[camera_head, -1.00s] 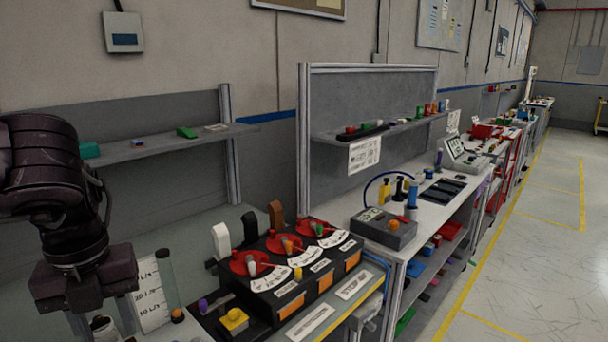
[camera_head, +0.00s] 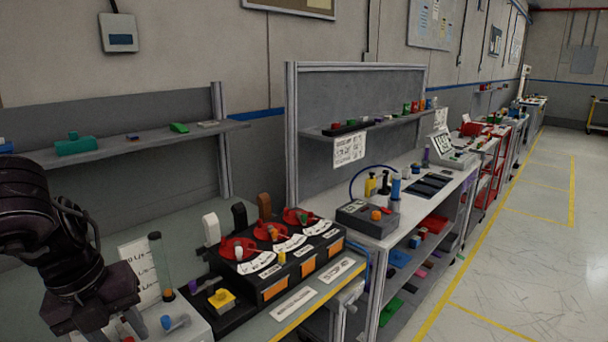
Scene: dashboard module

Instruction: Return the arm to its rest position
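My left arm (camera_head: 50,235) comes in from the left, above the near left part of the bench. Its hand end (camera_head: 95,305) sits at the lower left, over a grey box (camera_head: 188,322) with small coloured parts. The fingertips are not clearly visible, so I cannot tell whether the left gripper is open or shut. My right arm and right gripper are not in the view. The dashboard module (camera_head: 255,300), a black box with red dials (camera_head: 238,248) and orange panels, stands on the bench to the right of my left arm, apart from it.
A clear tube (camera_head: 161,268) and a white card (camera_head: 138,262) stand close to my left arm. A shelf (camera_head: 110,148) with small parts is behind. A second bench with a grey control box (camera_head: 368,218) stands to the right. The floor (camera_head: 500,270) at the right is clear.

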